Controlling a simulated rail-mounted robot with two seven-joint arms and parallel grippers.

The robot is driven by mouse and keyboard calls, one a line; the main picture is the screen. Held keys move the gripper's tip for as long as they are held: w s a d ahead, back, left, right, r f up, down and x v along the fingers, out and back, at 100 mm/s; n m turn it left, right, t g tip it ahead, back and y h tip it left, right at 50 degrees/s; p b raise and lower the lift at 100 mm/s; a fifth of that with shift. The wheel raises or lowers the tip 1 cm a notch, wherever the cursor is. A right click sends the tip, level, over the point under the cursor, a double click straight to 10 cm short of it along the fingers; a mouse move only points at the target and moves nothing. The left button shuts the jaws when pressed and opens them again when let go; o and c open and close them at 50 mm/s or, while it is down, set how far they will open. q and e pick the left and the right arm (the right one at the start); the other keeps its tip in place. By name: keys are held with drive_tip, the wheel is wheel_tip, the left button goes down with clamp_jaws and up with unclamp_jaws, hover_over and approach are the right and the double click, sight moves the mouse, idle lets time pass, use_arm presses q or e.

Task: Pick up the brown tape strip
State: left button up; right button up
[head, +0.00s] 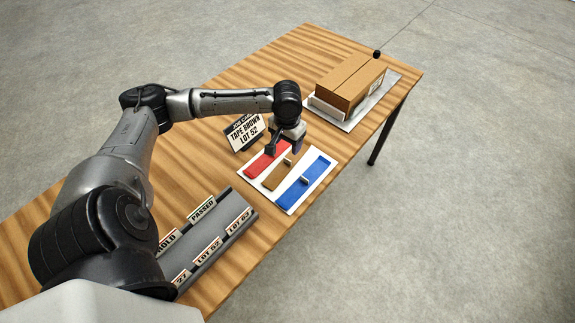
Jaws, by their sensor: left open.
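The brown tape strip (274,178) lies on a white sheet (290,209) between a red strip (261,163) and a blue strip (310,181). A small pale tab (288,161) shows near its far end. My left gripper (284,151) is open and points down over the far end of the strips. It looks empty, just beyond the brown strip's tab; its exact height is hard to tell. The far ends of the red and brown strips are partly hidden by the gripper. My right gripper is not in view.
A job card (244,132) reading "TAPE BROWN LOT 52" stands left of my gripper. A cardboard box (348,82) sits on a pale board (374,104) at the back. A grey rack (232,224) holds several label cards in front. Bare wooden table (215,155) lies left of the strips.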

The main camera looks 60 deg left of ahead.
sight(287, 160)
use_arm(q)
wheel_tip(287, 160, down, 3)
drive_tip(key=shift+f+b, duration=0.1)
drive_tip(key=shift+b, duration=0.2)
drive_tip(key=shift+f+b, duration=1.3)
drive_tip(key=shift+f, duration=1.25)
drive_tip(key=c, duration=1)
drive_tip(key=shift+r, duration=0.15)
